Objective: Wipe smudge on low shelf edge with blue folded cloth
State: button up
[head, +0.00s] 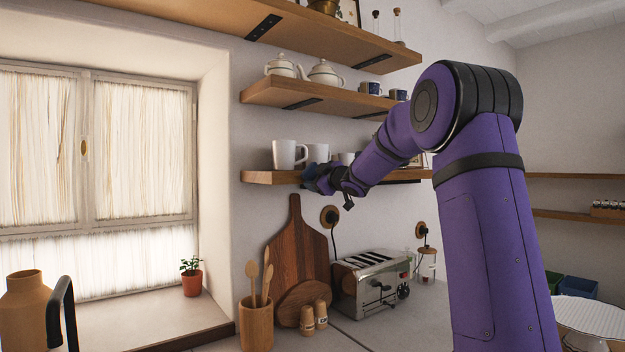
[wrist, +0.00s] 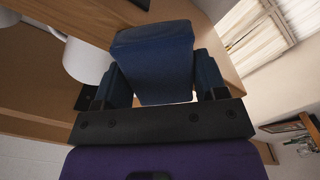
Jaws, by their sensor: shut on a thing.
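The blue folded cloth (wrist: 155,65) fills the middle of the wrist view, squeezed between the two fingers of my gripper (wrist: 160,85). In the head view my gripper (head: 322,179) is at the front edge of the low shelf (head: 268,177), just below the white mugs. The cloth shows there only as a small dark-blue patch (head: 312,177). It appears to be at or very near the shelf edge; I cannot tell whether it touches. I see no smudge in either view; the cloth and gripper cover part of the edge.
White mugs (head: 286,154) stand on the low shelf close to my gripper; one mug (wrist: 88,60) is left of the cloth in the wrist view. A middle shelf (head: 285,94) holds teapots. A cutting board (head: 297,245) and toaster (head: 372,283) stand on the counter below.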

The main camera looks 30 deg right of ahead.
aim_at(294, 177)
jog(key=shift+d, duration=0.55)
jog(key=shift+s+a, duration=0.1)
jog(key=shift+a, duration=3.85)
jog(key=shift+s+d, duration=0.2)
jog(key=shift+s, duration=2.8)
jog(key=s, duration=0.3)
